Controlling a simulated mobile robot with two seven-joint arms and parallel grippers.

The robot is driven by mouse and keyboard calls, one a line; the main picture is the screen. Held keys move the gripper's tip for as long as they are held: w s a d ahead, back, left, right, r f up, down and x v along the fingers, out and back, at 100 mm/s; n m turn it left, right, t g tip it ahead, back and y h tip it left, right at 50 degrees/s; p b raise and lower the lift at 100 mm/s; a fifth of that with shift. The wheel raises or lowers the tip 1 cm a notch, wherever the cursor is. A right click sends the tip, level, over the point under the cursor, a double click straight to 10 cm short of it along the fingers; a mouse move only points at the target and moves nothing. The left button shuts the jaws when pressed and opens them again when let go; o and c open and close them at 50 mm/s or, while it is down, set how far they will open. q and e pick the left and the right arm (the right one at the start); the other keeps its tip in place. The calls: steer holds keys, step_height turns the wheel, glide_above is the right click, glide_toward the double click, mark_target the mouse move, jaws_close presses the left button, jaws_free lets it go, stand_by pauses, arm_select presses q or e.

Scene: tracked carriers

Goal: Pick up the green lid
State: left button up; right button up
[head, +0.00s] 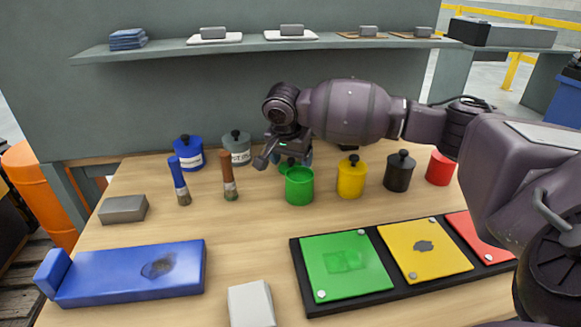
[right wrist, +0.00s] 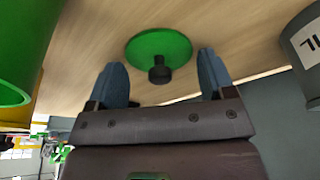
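The green lid (right wrist: 150,46), a flat disc with a black knob (right wrist: 159,74), lies on the table in the right wrist view. In the head view only a bit of the green lid (head: 283,167) shows behind the open green canister (head: 299,187). My right gripper (head: 284,156) is open above the lid. In the right wrist view the knob is between its two blue-grey fingers, with a gap on each side. The green canister (right wrist: 22,50) also shows at the left of that view. My left gripper is not in view.
Yellow (head: 351,178), black (head: 398,173) and red (head: 440,168) canisters stand to the right. Blue (head: 188,154) and grey (head: 237,150) lidded canisters stand to the left. A blue-handled brush (head: 179,180) and a brown one (head: 229,178) stand in front. A shelf (head: 260,44) runs above.

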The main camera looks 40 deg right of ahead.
steer(key=c, duration=0.6)
steer(key=shift+o, duration=0.2)
